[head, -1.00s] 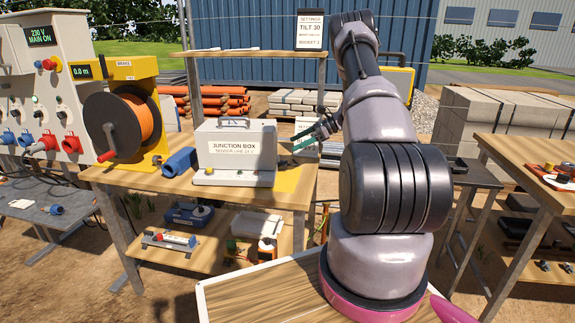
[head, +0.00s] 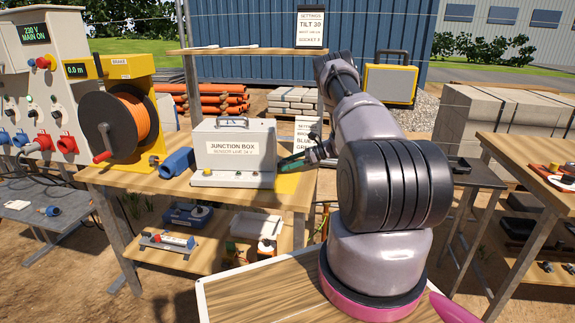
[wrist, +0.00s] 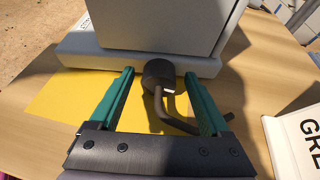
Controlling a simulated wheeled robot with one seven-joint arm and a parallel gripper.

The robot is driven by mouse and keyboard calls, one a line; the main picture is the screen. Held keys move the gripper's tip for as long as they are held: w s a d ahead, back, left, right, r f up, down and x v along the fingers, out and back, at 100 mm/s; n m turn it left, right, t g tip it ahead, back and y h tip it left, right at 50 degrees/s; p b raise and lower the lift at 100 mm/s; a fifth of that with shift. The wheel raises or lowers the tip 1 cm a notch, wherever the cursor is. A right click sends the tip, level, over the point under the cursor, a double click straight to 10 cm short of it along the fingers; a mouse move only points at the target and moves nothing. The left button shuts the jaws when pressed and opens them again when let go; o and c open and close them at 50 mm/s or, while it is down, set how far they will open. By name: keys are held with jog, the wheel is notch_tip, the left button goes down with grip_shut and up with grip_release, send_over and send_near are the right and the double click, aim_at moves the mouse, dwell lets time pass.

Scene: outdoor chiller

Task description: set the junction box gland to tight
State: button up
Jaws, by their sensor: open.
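The junction box (head: 215,148) is a light grey box with a handle and a printed label, standing on the wooden table. In the wrist view its pale side (wrist: 165,25) fills the top. A dark round gland (wrist: 158,73) sticks out low from that side, with a bent dark cable or rod (wrist: 172,112) coming from it. My gripper (wrist: 160,77) is open, with one teal finger on each side of the gland and visible gaps between. In the head view my gripper (head: 307,157) is at the box's right side, and the gland cannot be made out there.
A yellow mat (wrist: 60,95) lies under the gland. A white card (wrist: 295,140) stands close to my right finger. A blue connector (head: 177,162) and an orange cable reel (head: 130,120) are left of the box. A shelf stands behind it.

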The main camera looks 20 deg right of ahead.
jog(key=shift+w+a, duration=0.1)
jog(key=shift+a, duration=0.05)
grip_shut()
jog(key=shift+w+m+g, duration=0.1)
jog(key=shift+m+g, duration=0.6)
jog(key=shift+m, duration=0.3)
jog(key=shift+w+f+m+g+y, duration=0.15)
jog(key=shift+m+g+y, duration=0.6)
jog(key=shift+m, duration=0.75)
